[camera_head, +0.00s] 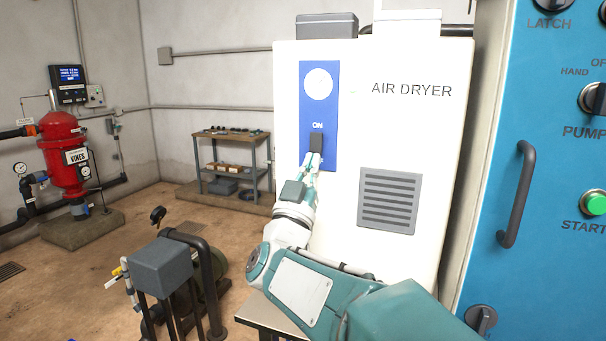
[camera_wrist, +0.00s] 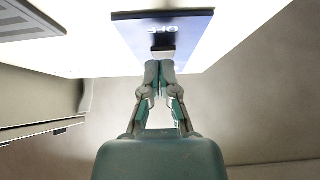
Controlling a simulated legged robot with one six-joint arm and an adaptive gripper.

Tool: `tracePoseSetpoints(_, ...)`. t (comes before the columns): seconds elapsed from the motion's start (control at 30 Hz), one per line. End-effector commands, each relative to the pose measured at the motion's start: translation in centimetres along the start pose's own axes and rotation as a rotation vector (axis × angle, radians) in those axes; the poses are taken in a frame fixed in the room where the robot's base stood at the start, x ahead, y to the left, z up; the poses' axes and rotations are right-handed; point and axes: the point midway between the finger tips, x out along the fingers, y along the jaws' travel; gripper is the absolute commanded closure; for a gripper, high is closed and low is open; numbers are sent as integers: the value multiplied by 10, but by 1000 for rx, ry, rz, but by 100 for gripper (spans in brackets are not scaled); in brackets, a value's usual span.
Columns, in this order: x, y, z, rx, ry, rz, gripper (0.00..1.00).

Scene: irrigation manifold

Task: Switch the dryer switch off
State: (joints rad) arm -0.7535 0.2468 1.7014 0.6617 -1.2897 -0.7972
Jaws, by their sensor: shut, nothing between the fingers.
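The air dryer (camera_head: 340,70) is a white cabinet with a blue switch panel (camera_head: 319,105) on its front; the panel also shows in the wrist view (camera_wrist: 190,35). The dryer switch (camera_head: 316,143) is a small dark block below the word ON. The lower label is mostly covered in the head view; OFF shows upside down in the wrist view. My gripper (camera_head: 314,160) is shut and empty, its fingertips at the lower end of the switch. In the wrist view the fingertips (camera_wrist: 159,66) meet or nearly meet the switch; I cannot tell if they touch.
A blue control panel (camera_head: 545,130) with a dark handle (camera_head: 516,195) stands close on the right. A grey box on posts (camera_head: 160,265) stands at the lower left. A red filter tank (camera_head: 64,155) and a shelf (camera_head: 232,160) are farther back.

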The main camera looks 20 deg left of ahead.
Motion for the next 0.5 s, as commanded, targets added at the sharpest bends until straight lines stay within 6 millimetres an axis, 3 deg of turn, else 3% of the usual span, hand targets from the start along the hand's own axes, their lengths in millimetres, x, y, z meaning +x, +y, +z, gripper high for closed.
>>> tracePoseSetpoints(0.5,6,0,8,-2,30,2,100)
